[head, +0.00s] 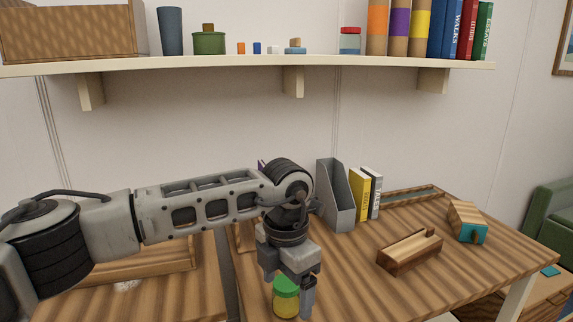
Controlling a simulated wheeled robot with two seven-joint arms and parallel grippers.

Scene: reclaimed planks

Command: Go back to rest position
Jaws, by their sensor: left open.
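My left gripper (287,283) hangs pointing down over the near left part of the right-hand table (345,275). Its fingers are apart. A small jar with a green lid and a yellow-green body (286,298) stands on the table at the fingertips. One finger is in front of the jar's right side, and I cannot tell whether it touches. My left arm reaches in from the left across the picture. My right gripper is not in view.
A grey file holder (336,195), a yellow book (360,194) and a wooden holder (410,250) stand on the table. A wood-and-teal block (467,222) is at the right. A shelf (250,65) with several items runs above. The table's front right is clear.

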